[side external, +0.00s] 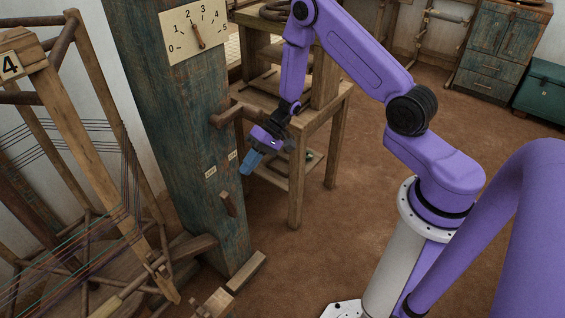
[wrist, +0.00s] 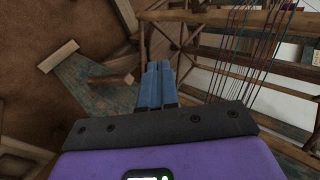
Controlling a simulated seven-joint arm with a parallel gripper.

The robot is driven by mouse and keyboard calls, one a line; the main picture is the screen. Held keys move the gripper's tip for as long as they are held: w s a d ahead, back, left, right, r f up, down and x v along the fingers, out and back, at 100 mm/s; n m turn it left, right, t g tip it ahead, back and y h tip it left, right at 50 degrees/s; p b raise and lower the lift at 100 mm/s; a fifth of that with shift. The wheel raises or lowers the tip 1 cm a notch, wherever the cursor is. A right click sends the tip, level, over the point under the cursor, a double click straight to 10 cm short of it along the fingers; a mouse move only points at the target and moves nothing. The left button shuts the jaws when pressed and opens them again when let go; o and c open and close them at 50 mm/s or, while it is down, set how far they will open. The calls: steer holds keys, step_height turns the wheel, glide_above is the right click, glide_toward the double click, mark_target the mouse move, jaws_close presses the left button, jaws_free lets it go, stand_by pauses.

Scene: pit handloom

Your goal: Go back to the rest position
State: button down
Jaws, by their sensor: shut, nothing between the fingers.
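My gripper (side external: 249,165) hangs in the air beside the blue-green wooden post (side external: 175,105), tilted down to the left. Its blue fingers are together with nothing between them. In the wrist view the shut fingers (wrist: 158,75) point toward the loom frame and its threads (wrist: 250,45). A wooden lever handle (side external: 240,112) sticks out from the post just above my gripper, and a small wooden switch lever (side external: 228,204) sits lower on the post, below the OFF and ON labels. I cannot tell whether my gripper touches the post.
A dial plate (side external: 193,30) with a pointer is high on the post. The loom frame (side external: 85,150) with stretched threads stands at the left. A wooden table (side external: 305,120) stands behind my gripper. A cabinet (side external: 500,45) and green chest (side external: 543,92) are at the back right. Open brown floor lies between.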

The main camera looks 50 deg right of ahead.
steer(key=s+a+r+n+g+h, duration=0.1)
steer(key=s+a+r+n+g, duration=0.25)
steer(key=s+r, duration=0.35)
steer(key=s+a+r+n+g+h, duration=0.2)
steer(key=s+a+r+n+g, duration=0.15)
steer(key=s+a+r, duration=0.35)
steer(key=s+d+r+n+t+h, duration=0.2)
steer(key=s+d+r+n+h, duration=0.1)
steer(key=s, duration=0.5)
steer(key=s+d+r+n+t+h, duration=0.3)
steer(key=s+d+r+n, duration=0.1)
steer(key=s+d, duration=0.3)
steer(key=shift+s+d+r+n, duration=0.3)
steer(key=shift+s+n, duration=0.2)
steer(key=shift+s, duration=0.15)
